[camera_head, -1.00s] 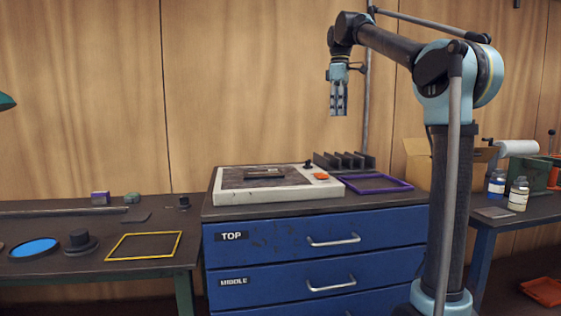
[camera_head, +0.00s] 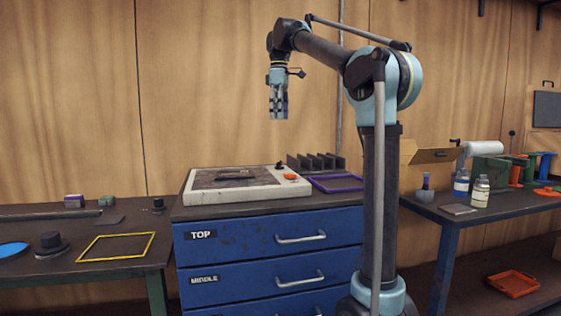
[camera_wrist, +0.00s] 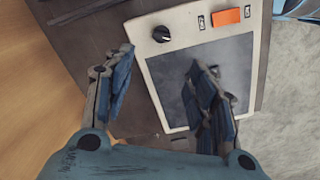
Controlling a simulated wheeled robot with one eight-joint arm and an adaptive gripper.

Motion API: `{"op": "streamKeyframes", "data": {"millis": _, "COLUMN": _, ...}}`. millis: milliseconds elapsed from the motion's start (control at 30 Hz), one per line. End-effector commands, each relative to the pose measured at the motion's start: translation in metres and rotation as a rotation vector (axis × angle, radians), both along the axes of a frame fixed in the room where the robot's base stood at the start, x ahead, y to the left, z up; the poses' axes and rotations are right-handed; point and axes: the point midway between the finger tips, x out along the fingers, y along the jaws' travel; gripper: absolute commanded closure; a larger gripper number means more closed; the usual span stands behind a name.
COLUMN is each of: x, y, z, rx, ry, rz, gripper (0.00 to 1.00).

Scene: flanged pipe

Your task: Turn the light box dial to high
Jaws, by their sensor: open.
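The light box (camera_head: 200,197) is a pale, flat box with a dark top panel, on top of the blue drawer cabinet. Its black dial (camera_head: 280,166) is at the back right corner, behind an orange switch (camera_head: 291,177). In the wrist view the dial (camera_wrist: 162,34) shows with a white pointer mark, beside the orange switch (camera_wrist: 227,16) with small labels on either side. My gripper (camera_head: 278,115) hangs pointing down, well above the light box. In the wrist view my gripper (camera_wrist: 163,62) has its two fingers spread wide and empty. A dark item (camera_head: 235,175) lies on the panel.
A purple frame (camera_head: 340,184) and dark upright rack (camera_head: 317,162) stand right of and behind the box. Bottles (camera_head: 480,191) and a cardboard box (camera_head: 425,165) stand on the right bench.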

Motion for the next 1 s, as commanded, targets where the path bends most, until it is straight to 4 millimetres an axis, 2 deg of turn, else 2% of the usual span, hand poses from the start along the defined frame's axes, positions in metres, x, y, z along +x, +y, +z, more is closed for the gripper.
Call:
{"op": "streamKeyframes", "data": {"millis": 167, "x": 0.0, "y": 0.0, "z": -0.019, "rx": 0.0, "ry": 0.0, "rz": 0.0, "gripper": 0.48}}
{"op": "streamKeyframes", "data": {"millis": 1000, "x": 0.0, "y": 0.0, "z": -0.152, "rx": 0.0, "ry": 0.0, "rz": 0.0, "gripper": 0.48}}
